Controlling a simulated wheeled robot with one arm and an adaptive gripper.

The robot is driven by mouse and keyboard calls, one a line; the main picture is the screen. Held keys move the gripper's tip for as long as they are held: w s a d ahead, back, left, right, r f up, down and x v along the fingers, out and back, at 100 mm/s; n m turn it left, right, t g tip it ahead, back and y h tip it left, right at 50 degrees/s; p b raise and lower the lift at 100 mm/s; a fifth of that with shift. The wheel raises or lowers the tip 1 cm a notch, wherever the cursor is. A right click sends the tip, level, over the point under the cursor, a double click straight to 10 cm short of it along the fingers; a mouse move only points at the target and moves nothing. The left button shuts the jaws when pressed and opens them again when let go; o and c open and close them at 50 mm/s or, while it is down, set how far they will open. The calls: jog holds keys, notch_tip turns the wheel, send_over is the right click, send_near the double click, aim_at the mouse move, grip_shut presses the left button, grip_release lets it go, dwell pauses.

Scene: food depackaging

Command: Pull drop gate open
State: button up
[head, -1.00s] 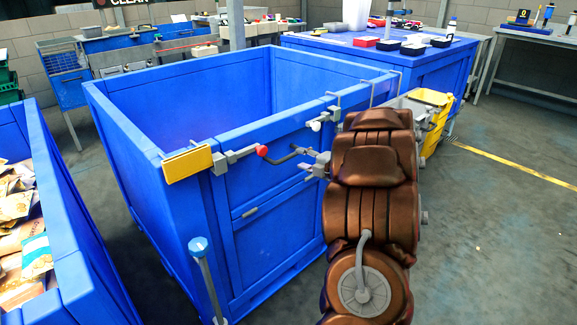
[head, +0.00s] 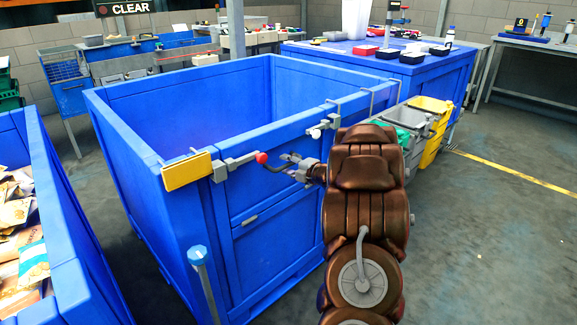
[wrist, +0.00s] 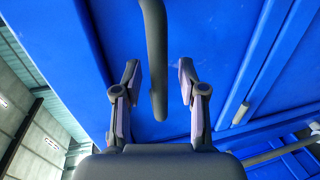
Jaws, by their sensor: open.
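The drop gate (head: 285,225) is the blue front panel of the large blue bin (head: 140,185); it stands upright and looks closed. A dark, bent handle bar (head: 271,167) sticks out near its top, beside a red-knobbed latch (head: 262,157). My gripper (head: 287,166) is at this bar, in front of the bin. In the wrist view the bar (wrist: 155,55) comes down between the two open fingers of my gripper (wrist: 160,85), with gaps on both sides. A small grey pull (head: 249,221) sits lower on the panel and is apart from my gripper.
A yellow plate (head: 187,171) is on the bin's near corner, above a blue-capped post (head: 197,252). A second blue bin (head: 75,250) with packets stands at left. Grey and yellow bins (head: 432,120) stand right of my arm. The floor at right is clear.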

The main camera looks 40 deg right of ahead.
grip_shut()
dwell(0.7)
